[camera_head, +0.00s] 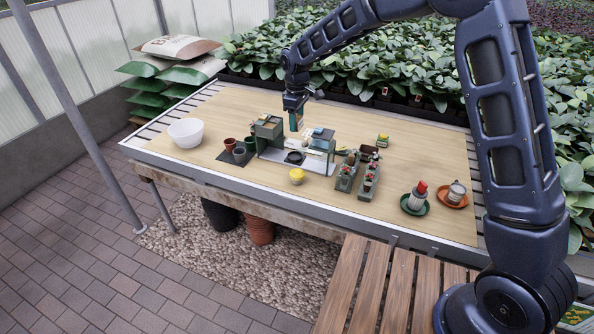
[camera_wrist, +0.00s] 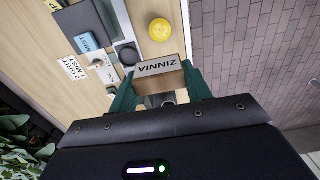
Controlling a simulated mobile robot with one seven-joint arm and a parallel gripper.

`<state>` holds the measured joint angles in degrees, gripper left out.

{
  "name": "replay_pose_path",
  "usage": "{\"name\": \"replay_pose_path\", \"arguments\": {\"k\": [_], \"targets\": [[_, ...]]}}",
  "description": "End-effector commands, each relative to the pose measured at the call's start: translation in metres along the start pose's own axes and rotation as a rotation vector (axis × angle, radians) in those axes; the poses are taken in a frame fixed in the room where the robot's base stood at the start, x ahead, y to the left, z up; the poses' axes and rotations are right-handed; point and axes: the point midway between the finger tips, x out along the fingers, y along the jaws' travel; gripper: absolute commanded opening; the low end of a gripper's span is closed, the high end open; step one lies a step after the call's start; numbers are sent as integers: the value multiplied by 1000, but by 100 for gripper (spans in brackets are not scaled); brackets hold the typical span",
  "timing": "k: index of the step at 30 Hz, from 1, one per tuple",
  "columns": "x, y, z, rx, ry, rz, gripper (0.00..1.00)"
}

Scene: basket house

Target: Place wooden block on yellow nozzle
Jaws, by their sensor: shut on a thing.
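My gripper (camera_head: 294,112) is above the back middle of the potting table. In the wrist view, its green fingers (camera_wrist: 158,82) are shut on the ends of a pale wooden block (camera_wrist: 158,67) lettered ZINNIA. The block (camera_head: 293,122) shows as a small tan piece below the gripper in the head view, clear of the table top. A round yellow thing, seemingly the yellow nozzle (camera_head: 297,176), stands near the table's front edge. It also shows in the wrist view (camera_wrist: 160,29), beyond the block and apart from it.
Green stands (camera_head: 269,127) on a grey plate are below and beside my gripper. A white bowl (camera_head: 186,132) and small pots (camera_head: 239,154) are to the left. Planter trays (camera_head: 347,172) and saucers (camera_head: 414,205) are to the right. Bare table surrounds the yellow nozzle.

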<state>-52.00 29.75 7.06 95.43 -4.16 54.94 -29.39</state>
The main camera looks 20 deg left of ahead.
Motion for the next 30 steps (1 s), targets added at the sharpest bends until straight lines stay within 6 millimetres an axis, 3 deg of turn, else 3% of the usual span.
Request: {"name": "replay_pose_path", "arguments": {"k": [19, 30], "targets": [[131, -1, 0, -2, -4, -2, 27], [161, -1, 0, -2, -2, -1, 27]]}}
